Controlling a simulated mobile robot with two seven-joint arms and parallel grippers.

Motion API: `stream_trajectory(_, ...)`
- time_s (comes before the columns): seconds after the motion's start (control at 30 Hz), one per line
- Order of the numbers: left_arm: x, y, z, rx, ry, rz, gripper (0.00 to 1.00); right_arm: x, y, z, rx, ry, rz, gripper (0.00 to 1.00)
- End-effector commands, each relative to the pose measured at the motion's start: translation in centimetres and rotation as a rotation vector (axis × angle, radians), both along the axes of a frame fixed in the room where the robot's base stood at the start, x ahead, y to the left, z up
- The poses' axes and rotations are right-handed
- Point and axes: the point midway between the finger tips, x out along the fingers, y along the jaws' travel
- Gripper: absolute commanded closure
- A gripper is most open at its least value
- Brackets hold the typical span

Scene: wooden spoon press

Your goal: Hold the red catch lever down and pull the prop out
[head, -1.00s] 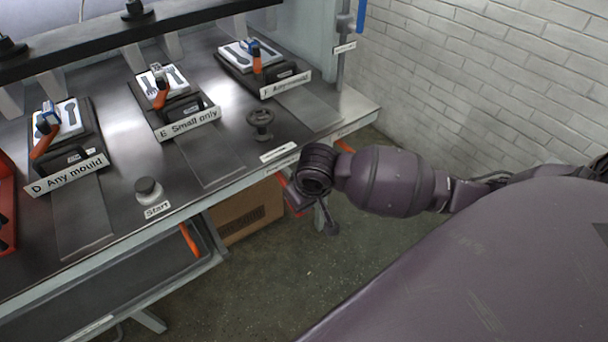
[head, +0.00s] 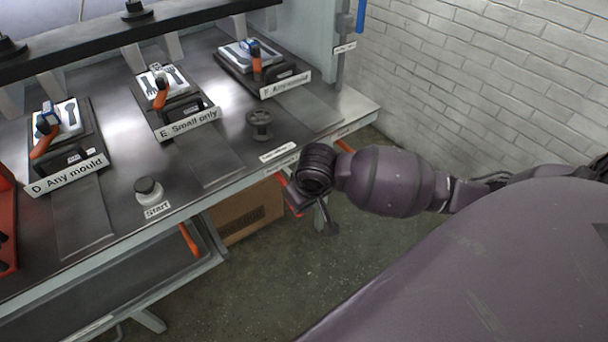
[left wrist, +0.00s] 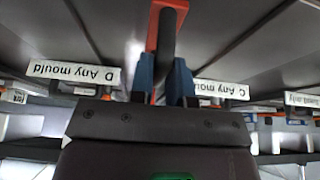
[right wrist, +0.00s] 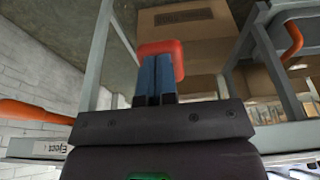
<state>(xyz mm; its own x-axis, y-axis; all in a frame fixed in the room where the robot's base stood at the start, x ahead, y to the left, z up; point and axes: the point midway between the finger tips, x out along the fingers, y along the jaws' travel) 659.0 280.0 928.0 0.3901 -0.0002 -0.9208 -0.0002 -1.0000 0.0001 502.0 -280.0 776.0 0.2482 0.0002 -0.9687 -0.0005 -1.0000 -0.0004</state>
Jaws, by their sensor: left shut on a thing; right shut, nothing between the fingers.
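In the left wrist view my left gripper (left wrist: 166,80) is shut on a black bar (left wrist: 166,45) joined to an orange-red bracket (left wrist: 152,22), which looks like the prop. A red piece with dark parts, perhaps the same prop, shows at the left edge of the head view (head: 7,225); my left gripper is not seen there. In the right wrist view my right gripper (right wrist: 155,62) is shut and empty, its blue fingertips overlapping the red catch lever (right wrist: 174,50). The lever also shows below the table's front edge in the head view (head: 281,179). How far down it is I cannot tell.
Mould stations D (head: 72,117), E (head: 182,80) and F (head: 255,55) stand on the metal table under a dark beam. A Start button (head: 148,190) and a black knob (head: 260,122) sit near the front. A cardboard box (head: 240,215) is below.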

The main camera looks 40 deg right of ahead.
Motion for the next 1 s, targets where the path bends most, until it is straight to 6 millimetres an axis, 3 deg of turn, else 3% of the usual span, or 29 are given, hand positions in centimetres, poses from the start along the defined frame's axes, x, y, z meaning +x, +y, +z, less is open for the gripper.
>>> stream_trajectory(0.47,-1.9,0.0,-0.3,0.002,0.006,0.001,1.00,0.0,0.0,-0.1,-0.001,0.003,0.000,1.00)
stream_trajectory(1.0,-1.8,0.0,-0.3,0.001,0.004,0.000,1.00,0.0,0.0,4.1,0.000,0.000,0.001,1.00)
